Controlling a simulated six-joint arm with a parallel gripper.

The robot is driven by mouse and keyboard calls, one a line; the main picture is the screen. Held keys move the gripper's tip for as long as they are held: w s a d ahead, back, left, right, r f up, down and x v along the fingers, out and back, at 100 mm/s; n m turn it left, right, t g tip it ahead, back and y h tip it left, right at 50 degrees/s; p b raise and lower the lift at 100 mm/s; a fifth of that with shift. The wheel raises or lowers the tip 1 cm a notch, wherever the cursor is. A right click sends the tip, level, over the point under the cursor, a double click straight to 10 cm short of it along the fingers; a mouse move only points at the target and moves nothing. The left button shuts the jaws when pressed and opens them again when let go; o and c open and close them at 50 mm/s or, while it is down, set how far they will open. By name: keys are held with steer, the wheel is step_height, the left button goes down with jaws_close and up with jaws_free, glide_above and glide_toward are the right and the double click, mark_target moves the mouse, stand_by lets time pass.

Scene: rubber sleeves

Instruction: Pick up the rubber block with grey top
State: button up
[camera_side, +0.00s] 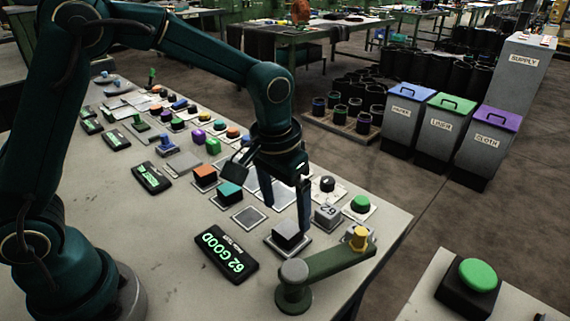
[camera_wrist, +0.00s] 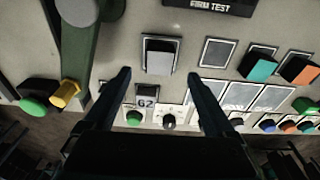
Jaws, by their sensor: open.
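The rubber block with grey top (camera_side: 288,231) sits on a framed square pad on the table, near the front edge. In the wrist view the block (camera_wrist: 159,60) is upright and centred just beyond the fingertips. My gripper (camera_side: 286,215) points down over this spot with its fingers spread. The wrist view shows the open gripper (camera_wrist: 159,76) with one finger to each side of the block's line and nothing between them. I cannot tell the exact height of the fingertips against the block.
A green lever arm (camera_side: 335,264) with a yellow knob stands close right of the block. A display (camera_side: 229,252) reading "62 GOOD" lies to its left. Teal-topped (camera_side: 230,190) and orange-topped (camera_side: 204,173) blocks stand farther back. A grey "62" box (camera_side: 327,217) is close behind right.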

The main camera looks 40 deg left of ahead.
mark_target(288, 228)
steer(key=shift+w+f, duration=0.15)
steer(key=shift+f, duration=1.1)
steer(key=shift+w+f, duration=0.1)
steer(key=shift+f, duration=1.1)
jaws_close()
steer(key=shift+r, duration=0.1)
